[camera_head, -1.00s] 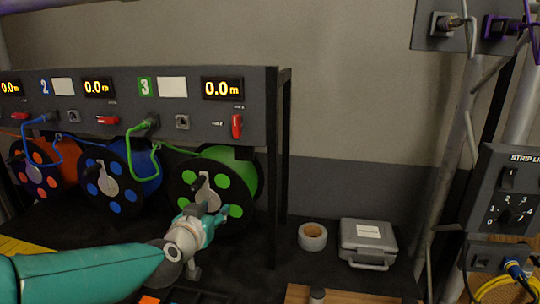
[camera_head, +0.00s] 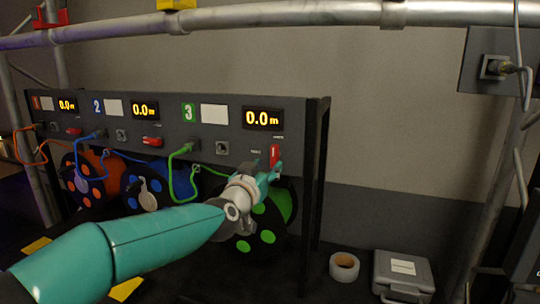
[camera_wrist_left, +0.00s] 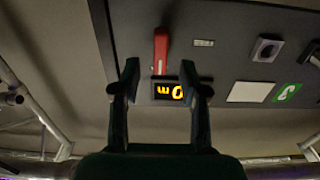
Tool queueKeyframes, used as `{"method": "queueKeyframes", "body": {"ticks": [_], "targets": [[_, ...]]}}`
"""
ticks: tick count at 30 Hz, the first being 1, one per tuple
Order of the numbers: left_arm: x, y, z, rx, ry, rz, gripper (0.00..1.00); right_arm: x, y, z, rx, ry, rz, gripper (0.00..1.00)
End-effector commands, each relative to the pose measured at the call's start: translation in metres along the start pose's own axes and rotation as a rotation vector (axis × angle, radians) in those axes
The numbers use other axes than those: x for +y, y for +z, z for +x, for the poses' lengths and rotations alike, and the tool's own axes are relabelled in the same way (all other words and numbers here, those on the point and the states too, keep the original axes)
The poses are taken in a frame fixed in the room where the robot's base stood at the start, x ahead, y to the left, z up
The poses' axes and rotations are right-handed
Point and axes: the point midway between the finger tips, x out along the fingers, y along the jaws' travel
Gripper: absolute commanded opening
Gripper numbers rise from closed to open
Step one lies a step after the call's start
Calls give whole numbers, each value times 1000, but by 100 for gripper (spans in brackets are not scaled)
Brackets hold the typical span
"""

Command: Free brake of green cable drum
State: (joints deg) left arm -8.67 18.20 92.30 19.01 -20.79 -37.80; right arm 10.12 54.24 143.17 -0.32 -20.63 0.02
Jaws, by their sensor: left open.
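The green cable drum (camera_head: 284,205) sits under the grey panel, below the number 3 label and a 0.0 m display (camera_head: 263,118). The red brake lever (camera_head: 275,154) stands upright on the panel beneath that display; it also shows in the left wrist view (camera_wrist_left: 161,50). My left gripper (camera_head: 272,174) is close below the lever and partly covers the drum. In the left wrist view the gripper (camera_wrist_left: 160,78) is open, its fingers apart with nothing between them. The lever appears beyond the fingertips. Contact with it cannot be told. My right gripper is in neither view.
Drums with blue (camera_head: 150,187) and orange (camera_head: 90,185) cable stand to the left, and their red levers lie flat. A green cable (camera_head: 171,172) hangs from the panel. A tape roll (camera_head: 344,267) and grey case (camera_head: 403,275) lie at right. A truss pipe (camera_head: 280,14) crosses above.

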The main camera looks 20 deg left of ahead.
Motion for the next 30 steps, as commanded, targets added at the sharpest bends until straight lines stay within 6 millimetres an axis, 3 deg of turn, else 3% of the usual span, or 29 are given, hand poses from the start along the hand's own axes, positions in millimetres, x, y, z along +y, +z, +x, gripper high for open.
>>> {"method": "queueKeyframes", "body": {"ticks": [3, 9, 22, 30], "targets": [[0, -2, 24, -1, -1, 0, 44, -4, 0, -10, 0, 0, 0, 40], [0, -2, 49, -1, 0, 0, 44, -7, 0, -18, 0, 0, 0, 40], [-1, 0, 57, 1, 0, 0, 44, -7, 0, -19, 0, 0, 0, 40], [-1, 0, 57, 1, -1, 0, 0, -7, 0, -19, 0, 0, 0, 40]]}}
